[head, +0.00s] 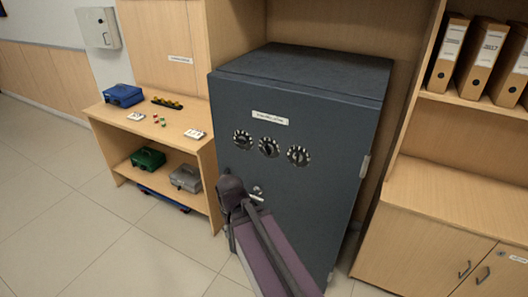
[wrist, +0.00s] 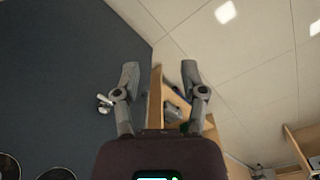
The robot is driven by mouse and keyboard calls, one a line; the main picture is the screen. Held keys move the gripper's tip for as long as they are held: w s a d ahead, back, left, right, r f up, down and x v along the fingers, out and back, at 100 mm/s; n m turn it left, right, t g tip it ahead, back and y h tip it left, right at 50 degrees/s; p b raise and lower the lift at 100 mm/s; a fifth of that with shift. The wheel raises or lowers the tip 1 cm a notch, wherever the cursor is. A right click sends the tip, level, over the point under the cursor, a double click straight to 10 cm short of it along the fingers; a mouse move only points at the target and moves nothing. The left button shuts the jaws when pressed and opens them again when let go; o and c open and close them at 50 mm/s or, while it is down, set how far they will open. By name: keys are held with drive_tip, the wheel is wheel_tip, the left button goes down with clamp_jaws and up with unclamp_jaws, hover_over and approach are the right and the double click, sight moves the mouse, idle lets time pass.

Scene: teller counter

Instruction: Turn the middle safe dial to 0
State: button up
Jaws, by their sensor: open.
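The safe (head: 300,205) is a dark blue-grey box with three round black dials in a row under a white label. The middle dial (head: 269,147) sits between the left dial (head: 243,140) and the right dial (head: 298,155); their numbers are too small to read. My gripper (wrist: 160,72) is open and empty in the wrist view, with its fingers spread beside the safe front. In the head view my arm's end is below the dials, near the safe handle (head: 257,194), and hides the fingers. Parts of two dials show at the wrist view's lower left edge.
A wooden side table (head: 205,118) stands left of the safe, with a blue cash box (head: 123,95) on top and a green box (head: 148,159) below. A cabinet with binders (head: 482,52) stands right. Tiled floor (head: 60,220) is clear at left.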

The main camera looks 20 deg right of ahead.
drive_tip(key=m+t+h+b, duration=0.1)
drive_tip(key=m+t+h, duration=0.5)
drive_tip(key=h, duration=0.7)
approach(266, 151)
drive_tip(key=v, duration=0.3)
drive_tip(key=shift+s+a+r, duration=0.1)
drive_tip(key=shift+a, duration=0.05)
drive_tip(key=b+x, duration=0.4)
drive_tip(key=x, duration=0.9)
drive_tip(key=shift+w+d+f+b, duration=0.2)
drive_tip(key=shift+d+f+b, duration=0.05)
drive_tip(key=shift+d+b, duration=0.1)
